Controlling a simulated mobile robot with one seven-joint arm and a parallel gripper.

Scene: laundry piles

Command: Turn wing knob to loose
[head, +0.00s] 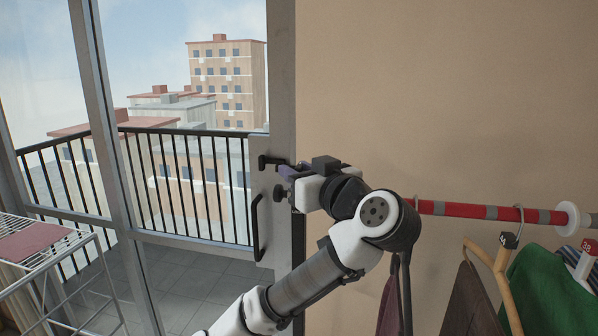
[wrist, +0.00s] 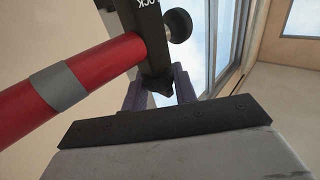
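In the wrist view a black bracket (wrist: 141,38) marked with lettering ending in "OCK" sits at the end of the red rod. A dark part (wrist: 158,84), which looks like the wing knob, is at the bracket's lower end. My gripper (wrist: 160,88) has its two purple-grey fingers apart, one on each side of this part; whether they touch it is unclear. A round black knob (wrist: 178,25) stands out from the bracket's right side. In the head view my gripper (head: 287,171) is beside the glass door's frame, and my wrist hides most of the bracket.
The red rod (head: 470,211) with grey bands runs along the wall to a white mount (head: 572,215). Clothes hang at the right, including a green garment (head: 545,285). A black door handle (head: 257,228) is below my gripper. A drying rack (head: 45,262) stands at the left.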

